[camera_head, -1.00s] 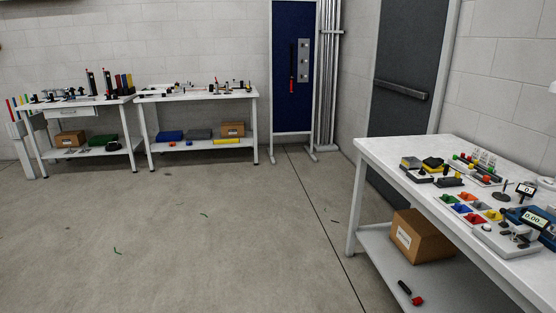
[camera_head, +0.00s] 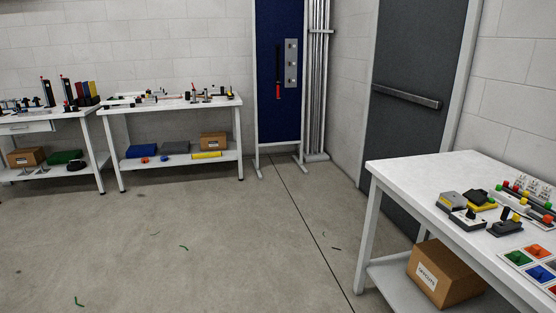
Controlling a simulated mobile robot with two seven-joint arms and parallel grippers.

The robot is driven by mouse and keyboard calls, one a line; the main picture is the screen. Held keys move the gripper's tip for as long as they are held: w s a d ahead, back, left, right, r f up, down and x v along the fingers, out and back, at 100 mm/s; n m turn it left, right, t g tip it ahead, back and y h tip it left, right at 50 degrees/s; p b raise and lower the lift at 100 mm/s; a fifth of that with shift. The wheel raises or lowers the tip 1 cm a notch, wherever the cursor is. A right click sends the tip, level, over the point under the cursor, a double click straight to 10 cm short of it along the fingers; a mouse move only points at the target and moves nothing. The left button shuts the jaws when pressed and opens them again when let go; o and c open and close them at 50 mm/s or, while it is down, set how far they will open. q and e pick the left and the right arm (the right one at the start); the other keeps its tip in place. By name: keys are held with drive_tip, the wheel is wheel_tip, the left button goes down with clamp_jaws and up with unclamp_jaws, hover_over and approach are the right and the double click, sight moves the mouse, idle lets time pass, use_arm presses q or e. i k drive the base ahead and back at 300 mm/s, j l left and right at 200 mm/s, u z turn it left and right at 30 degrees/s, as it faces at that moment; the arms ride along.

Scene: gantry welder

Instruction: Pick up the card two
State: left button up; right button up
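No card marked as card two can be made out. On the white table at the right (camera_head: 420,172), a group of coloured square pieces (camera_head: 538,262) lies near the right edge, partly cut off by the frame. Small white upright pieces (camera_head: 530,184) stand behind a row of coloured knobs; their markings are too small to read. Neither of my grippers is in view.
A cardboard box (camera_head: 442,272) sits on the right table's lower shelf. Two white benches with tools stand along the back wall, one in the middle (camera_head: 170,103). A blue panel (camera_head: 280,80) stands beside a grey door (camera_head: 415,90). The floor between is mostly clear.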

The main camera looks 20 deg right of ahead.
sight(533, 185)
drive_tip(key=i, duration=1.2)
drive_tip(key=i+z, duration=0.1)
drive_tip(key=i, duration=0.45)
drive_tip(key=i+j+z, duration=0.1)
drive_tip(key=i, duration=0.4)
drive_tip(key=z, duration=2.55)
drive_tip(key=j, duration=0.1)
